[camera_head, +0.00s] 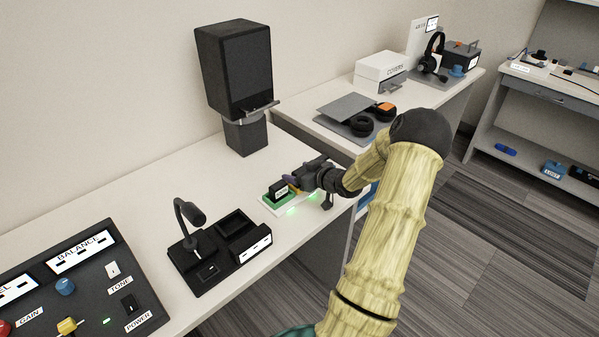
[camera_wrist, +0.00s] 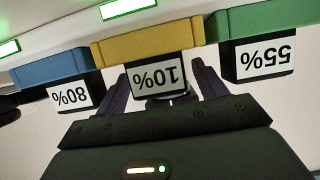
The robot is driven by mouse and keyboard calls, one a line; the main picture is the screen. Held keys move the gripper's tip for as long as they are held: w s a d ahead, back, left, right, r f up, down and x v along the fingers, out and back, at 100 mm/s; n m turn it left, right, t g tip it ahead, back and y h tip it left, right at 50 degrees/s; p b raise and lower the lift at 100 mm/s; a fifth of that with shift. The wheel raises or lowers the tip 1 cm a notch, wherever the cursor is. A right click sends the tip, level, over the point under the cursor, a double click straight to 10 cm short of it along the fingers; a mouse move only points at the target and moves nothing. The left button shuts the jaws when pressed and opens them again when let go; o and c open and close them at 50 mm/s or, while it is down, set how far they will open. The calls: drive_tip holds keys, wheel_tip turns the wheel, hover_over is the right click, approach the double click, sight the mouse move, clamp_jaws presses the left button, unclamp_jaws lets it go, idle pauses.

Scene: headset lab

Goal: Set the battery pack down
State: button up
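A charging dock carries three dark battery packs in coloured slots. In the wrist view, upside down, the pack marked 80% (camera_wrist: 70,95) is at the blue slot (camera_wrist: 50,68), the pack marked 10% (camera_wrist: 157,75) at the yellow slot (camera_wrist: 150,42), and the pack marked 55% (camera_wrist: 265,60) at the green slot (camera_wrist: 270,22). My gripper (camera_wrist: 161,80) has its fingers on either side of the 10% pack. Whether they touch it is not clear. In the head view, my gripper (camera_head: 294,182) is over the dock, behind the green slot (camera_head: 272,202), hiding much of the other slots.
The dock (camera_head: 291,211) sits near the table's front edge with green lights lit. A dark speaker-like box (camera_head: 240,70) stands behind. The white table (camera_head: 130,190) is clear behind the lamp.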

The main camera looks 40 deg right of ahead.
drive_tip(key=shift+r, duration=0.25)
drive_tip(key=p+v, duration=0.1)
drive_tip(key=v, duration=1.1)
drive_tip(key=shift+f, duration=0.15)
drive_tip(key=shift+s+d, duration=0.1)
